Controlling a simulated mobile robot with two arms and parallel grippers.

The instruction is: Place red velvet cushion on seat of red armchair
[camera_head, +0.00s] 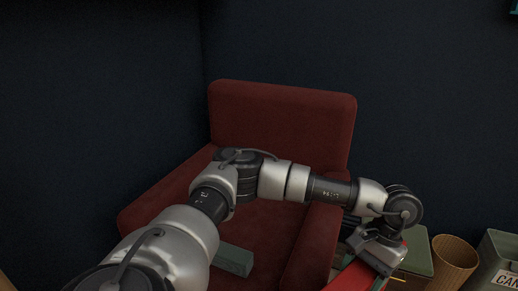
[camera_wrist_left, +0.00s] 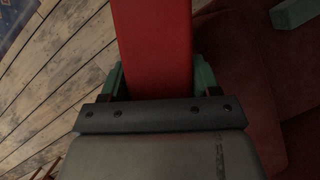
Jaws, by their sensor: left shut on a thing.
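The red armchair (camera_head: 280,120) stands against the dark wall in the head view. Its backrest and part of its seat show, and my left arm crosses in front of it. My left gripper (camera_head: 376,262) is to the right of the chair's right armrest, pointing down. It is shut on a bright red, flat-sided thing (camera_head: 352,278), apparently the red velvet cushion. In the left wrist view the red cushion (camera_wrist_left: 152,45) sits between the two green fingers of my left gripper (camera_wrist_left: 158,78). Its far end is cut off by the frame. My right gripper is out of view.
A grey-green block (camera_head: 232,259) lies on the seat, near its front. Right of the chair stand a green box (camera_head: 417,256), a wicker basket (camera_head: 454,262) and a grey bin (camera_head: 497,262) with a label. Bare wooden floor (camera_wrist_left: 60,70) shows in the wrist view.

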